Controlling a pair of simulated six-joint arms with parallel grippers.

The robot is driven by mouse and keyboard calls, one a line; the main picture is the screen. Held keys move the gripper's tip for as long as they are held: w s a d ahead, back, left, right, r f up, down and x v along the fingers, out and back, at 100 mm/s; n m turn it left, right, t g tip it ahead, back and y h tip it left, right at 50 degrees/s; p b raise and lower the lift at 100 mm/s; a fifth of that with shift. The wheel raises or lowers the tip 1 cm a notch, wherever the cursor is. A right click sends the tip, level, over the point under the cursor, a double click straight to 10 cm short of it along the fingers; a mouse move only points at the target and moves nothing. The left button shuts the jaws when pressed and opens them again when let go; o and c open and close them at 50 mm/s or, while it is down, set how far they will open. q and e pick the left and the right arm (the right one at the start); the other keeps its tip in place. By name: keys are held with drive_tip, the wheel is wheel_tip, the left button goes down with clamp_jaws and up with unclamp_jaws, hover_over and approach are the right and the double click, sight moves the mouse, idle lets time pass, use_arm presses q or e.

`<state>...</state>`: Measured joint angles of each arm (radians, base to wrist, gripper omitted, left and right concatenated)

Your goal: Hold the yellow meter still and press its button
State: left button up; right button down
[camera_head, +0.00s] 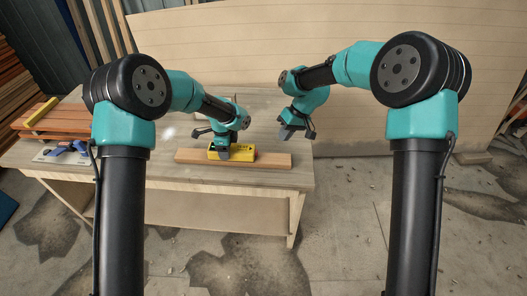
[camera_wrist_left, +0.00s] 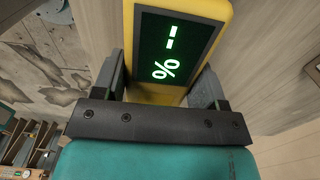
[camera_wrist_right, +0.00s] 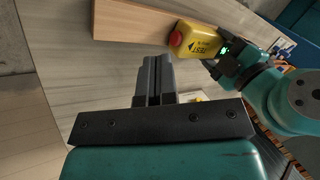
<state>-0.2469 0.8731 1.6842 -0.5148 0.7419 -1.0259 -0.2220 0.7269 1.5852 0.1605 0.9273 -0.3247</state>
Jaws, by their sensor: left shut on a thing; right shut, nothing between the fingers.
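The yellow meter (camera_head: 243,155) sits at the wooden board on the table, apparently on top of it. My left gripper (camera_head: 221,152) is shut on the meter's sides. In the left wrist view the meter (camera_wrist_left: 184,95) fills the space between the fingers, and its dark display (camera_wrist_left: 172,52) shows green dashes and a percent sign. In the right wrist view the meter (camera_wrist_right: 203,43) shows a red button (camera_wrist_right: 176,39) on its end and a "TEST" label with an arrow. My right gripper (camera_head: 290,132) is shut and empty, apart from the meter, to its right in the head view.
The wooden board (camera_head: 275,159) lies along the table (camera_head: 170,145). Orange-brown planks (camera_head: 40,122) and a blue object (camera_head: 78,146) are at the left. A large pale panel (camera_head: 330,60) stands behind.

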drive_tip(key=shift+w+d+f+m+t+y, duration=0.1)
drive_tip(key=shift+d+f+m+t+y, duration=0.55)
drive_tip(key=shift+m, duration=0.5)
drive_tip(key=shift+w+d+f+m+t+y, duration=0.15)
drive_tip(key=shift+d+f+m+y, duration=0.3)
drive_tip(key=shift+d+m+y, duration=0.5)
drive_tip(key=shift+d+f+m+t+y, duration=0.5)
drive_tip(key=shift+d+f+m, duration=0.1)
drive_tip(key=shift+m, duration=0.7)
drive_tip(key=shift+a, duration=0.1)
approach(264, 158)
drive_tip(key=x, duration=0.4)
drive_tip(key=a, duration=0.3)
drive_tip(key=shift+w+a+f, duration=0.15)
drive_tip(key=shift+w+a, duration=0.05)
drive_tip(key=shift+w, duration=0.05)
drive_tip(key=shift+a, duration=0.45)
drive_tip(key=shift+a, duration=0.1)
